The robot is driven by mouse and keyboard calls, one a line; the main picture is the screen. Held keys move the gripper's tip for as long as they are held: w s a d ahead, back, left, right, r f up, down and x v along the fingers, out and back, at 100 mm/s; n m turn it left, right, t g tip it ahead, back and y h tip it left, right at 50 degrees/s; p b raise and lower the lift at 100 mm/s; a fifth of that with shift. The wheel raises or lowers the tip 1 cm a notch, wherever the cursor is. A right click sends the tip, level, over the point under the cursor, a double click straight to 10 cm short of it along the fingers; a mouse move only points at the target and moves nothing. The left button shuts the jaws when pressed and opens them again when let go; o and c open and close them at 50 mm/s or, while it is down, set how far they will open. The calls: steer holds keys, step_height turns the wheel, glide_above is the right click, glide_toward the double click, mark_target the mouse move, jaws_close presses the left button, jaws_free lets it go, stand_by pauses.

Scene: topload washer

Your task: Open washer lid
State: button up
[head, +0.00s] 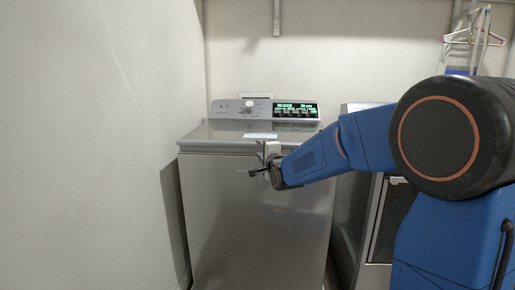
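The top-load washer (232,215) is a grey metal box standing against the back wall. Its lid (215,133) lies flat on top and looks shut, with a pale label near the middle of it. My gripper (259,165) is at the front edge of the lid, right of the washer's middle. It is small and dark in the picture, and whether its fingers touch the lid edge is not clear. I cannot tell if the fingers are open or shut. My gripper and arm hide part of the lid's front edge and the washer's right front.
The control panel (262,109) with a knob and green display rises behind the lid. A white wall (90,140) stands close on the left. A second appliance (352,215) stands at the right, partly behind my arm. Hangers (474,36) hang at the upper right.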

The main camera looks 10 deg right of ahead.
mark_target(257, 146)
steer(key=shift+w+a, duration=0.15)
steer(key=shift+w, duration=1.75)
jaws_close()
